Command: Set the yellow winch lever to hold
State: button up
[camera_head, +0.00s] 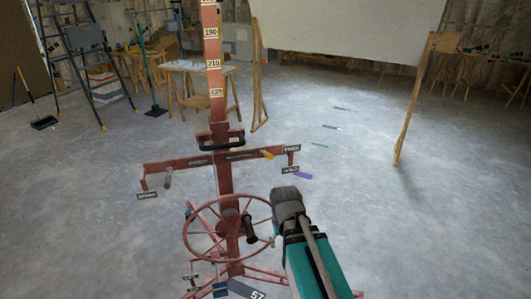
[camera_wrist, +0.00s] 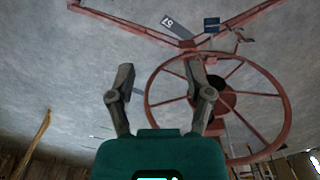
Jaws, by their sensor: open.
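The red winch wheel (camera_head: 190,250) with a black handle (camera_head: 250,229) is below the crossbar. My gripper (camera_wrist: 160,78) is open and empty in the wrist view, with the red wheel (camera_wrist: 283,100) beside and beyond its right finger. In the head view my arm's dark end is right of the wheel, below the yellow lever and apart from it; the fingers are not clear there. The wrist view does not show the lever.
The red mast (camera_head: 216,100) with number plates rises in the middle. A large white panel (camera_head: 350,25) stands behind with wooden supports (camera_head: 412,100). Red legs spread at floor level. The floor at right is mostly clear.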

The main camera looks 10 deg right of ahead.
jog(key=y+p, duration=0.1)
jog(key=p, duration=2.7)
send_near(269, 155)
jog(key=w+d+r, duration=0.1)
jog(key=w+r, duration=0.1)
jog(key=w, duration=0.1)
jog(key=shift+f, duration=0.1)
jog(key=shift+f+b, duration=0.15)
jog(key=shift+b, duration=0.25)
jog(key=f+b, duration=0.4)
jog(key=a+f+b, duration=0.1)
jog(key=f+b, duration=0.8)
jog(key=shift+a+f, duration=0.2)
jog(key=shift+f, duration=0.05)
